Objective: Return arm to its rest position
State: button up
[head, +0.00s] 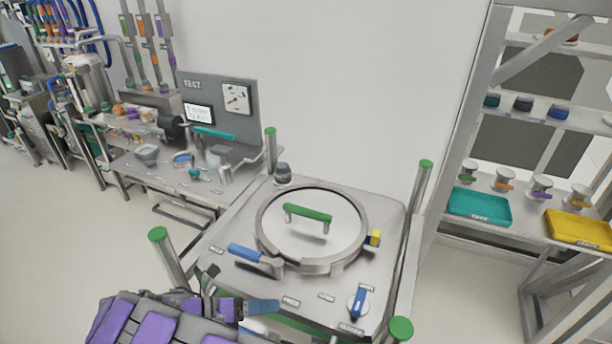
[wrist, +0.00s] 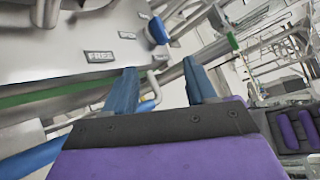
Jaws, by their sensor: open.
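My gripper (wrist: 160,88) is open in the wrist view, its two blue fingers apart with nothing between them. In the head view my gripper (head: 262,312) is at the bottom, at the near left edge of the steel workstation (head: 225,262). My purple arm lies folded to its left. On the workstation sits a round lidded vessel (head: 312,225) with a green handle (head: 307,212) on top, a blue clamp lever (head: 247,254) and a yellow latch (head: 375,238). The gripper is apart from the handle and lever.
Corner posts with green caps (head: 158,234) rise around the workstation. A blue-handled valve (head: 358,301) is at its near right. A test bench (head: 215,150) stands at the back left. A shelf rack at right holds a teal tray (head: 480,206) and a yellow tray (head: 580,228). Floor at left is clear.

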jog(key=s+d+r+m+g+y+b, duration=0.15)
jog(key=d+r+m+g, duration=0.3)
jog(key=d+m, duration=0.5)
jog(key=s+d+r+m+g+y+b, duration=0.1)
jog(key=s+d+r+m+g+y, duration=0.35)
jog(key=d, duration=0.75)
jog(key=s+d+m+t+y+b, duration=0.2)
jog(key=s+m+y, duration=0.5)
jog(key=s+m, duration=1.1)
jog(key=shift+d+f+m+t+y, duration=0.2)
jog(key=shift+d+m+t+y, duration=0.1)
jog(key=shift+d+m+y, duration=0.15)
jog(key=shift+c, duration=1.3)
